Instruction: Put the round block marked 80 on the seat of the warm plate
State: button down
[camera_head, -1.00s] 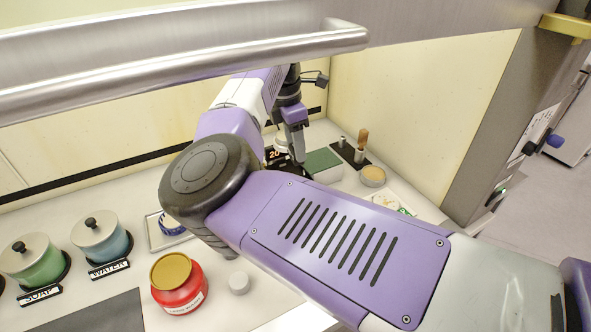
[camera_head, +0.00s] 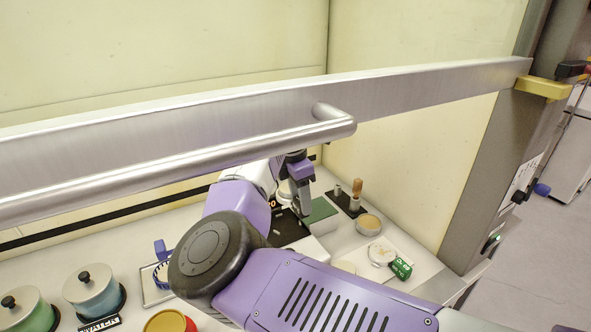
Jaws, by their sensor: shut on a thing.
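My gripper (camera_head: 304,208) points down at the back of the bench, beside a dark plate (camera_head: 288,232) that looks like the warm plate. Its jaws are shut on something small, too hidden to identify. Part of a display digit (camera_head: 272,205) shows at the dark plate's left edge; my arm hides much of the plate. I cannot make out its seat. No block marked 80 can be read. A pale round thing (camera_head: 284,190) stands partly hidden behind the gripper.
A metal sash with a bar handle (camera_head: 250,145) crosses above my arm. A green-topped box (camera_head: 320,211) stands right of the gripper, near a black rack (camera_head: 347,204). A tan-topped dish (camera_head: 369,224) and a green packet (camera_head: 401,268) lie further right. Lidded pots (camera_head: 93,294) stand left.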

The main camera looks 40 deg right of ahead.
aim_at(297, 208)
jog(key=shift+n, duration=0.4)
jog(key=f, duration=0.4)
jog(key=shift+w+p, duration=0.3)
jog(key=shift+w, duration=0.3)
jog(key=shift+f+b, duration=2.1)
jog(key=shift+f, duration=0.7)
jog(key=shift+f+b, duration=0.65)
jog(key=shift+b, duration=0.1)
jog(key=c, duration=0.7)
grip_release()
jog(key=shift+o, duration=0.2)
notch_tip(297, 208, up, 8)
jog(key=a+b, duration=0.1)
jog(key=shift+f+b, duration=0.15)
jog(key=shift+b, duration=0.15)
jog(key=shift+w+a, duration=0.1)
